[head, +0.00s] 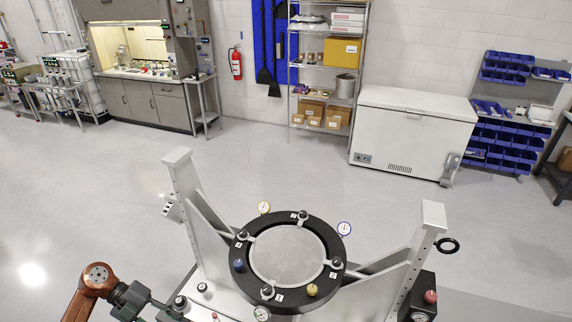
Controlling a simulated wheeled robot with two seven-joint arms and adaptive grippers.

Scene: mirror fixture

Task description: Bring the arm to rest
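My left arm (88,292), copper-coloured with a grey round joint cap, comes in at the bottom left. Its dark grey gripper (144,303) is beside the left foot of the mirror fixture; the bottom edge cuts off part of it. I cannot tell whether it is open or shut, or whether it touches the fixture. My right arm and gripper are not in view. The mirror fixture has a black ring (341,247) around a round grey mirror (288,256), held between two light metal uprights. Numbered clamps sit around the ring.
Small dials (344,229) stand at the ring's edge. A black box with a red knob (431,296) is at the fixture's right. A white chest freezer (412,130), a shelf rack (327,75) and a fume hood bench (145,95) stand far back. The floor between is clear.

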